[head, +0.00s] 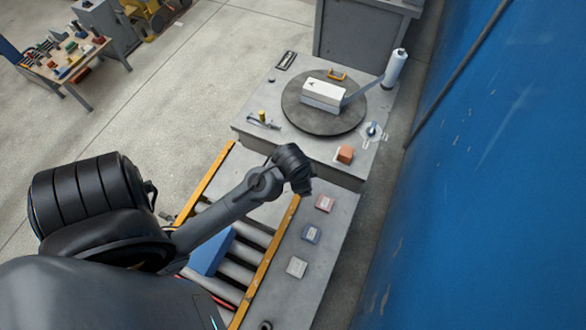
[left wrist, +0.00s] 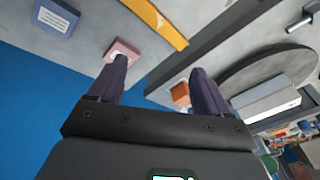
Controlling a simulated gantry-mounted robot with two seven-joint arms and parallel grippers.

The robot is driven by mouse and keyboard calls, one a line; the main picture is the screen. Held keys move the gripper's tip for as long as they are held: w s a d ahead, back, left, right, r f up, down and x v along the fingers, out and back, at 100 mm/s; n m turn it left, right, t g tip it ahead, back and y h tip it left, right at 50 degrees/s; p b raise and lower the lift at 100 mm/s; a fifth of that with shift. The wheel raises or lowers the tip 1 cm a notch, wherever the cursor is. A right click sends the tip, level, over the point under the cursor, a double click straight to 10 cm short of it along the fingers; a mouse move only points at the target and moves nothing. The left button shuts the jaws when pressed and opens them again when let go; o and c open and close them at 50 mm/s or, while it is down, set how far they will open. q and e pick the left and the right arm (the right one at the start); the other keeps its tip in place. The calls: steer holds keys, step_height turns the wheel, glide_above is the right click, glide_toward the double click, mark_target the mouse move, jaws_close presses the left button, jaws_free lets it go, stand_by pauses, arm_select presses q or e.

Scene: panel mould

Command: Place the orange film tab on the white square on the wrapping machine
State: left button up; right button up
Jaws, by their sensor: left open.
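An orange block (head: 345,154), the only clearly orange small piece that could be the film tab, sits near the front right corner of the grey wrapping machine top (head: 273,108). It also shows in the left wrist view (left wrist: 180,93), partly behind one finger. White markings (head: 367,140) lie around a small round knob on the machine's right side; I cannot tell whether they form the white square. My right gripper is not in view.
A round turntable (head: 307,122) carries a white box (head: 323,94). A blue wall (head: 500,180) closes the right.

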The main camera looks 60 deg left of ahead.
arm_select(q)
steer(key=s+d+r+n+h, duration=0.1)
steer(key=s+d+r+n, duration=0.1)
steer(key=s+d, duration=0.6)
steer(key=shift+s+d+t, duration=0.2)
steer(key=shift+s+t, duration=0.05)
steer(key=shift+t, duration=0.05)
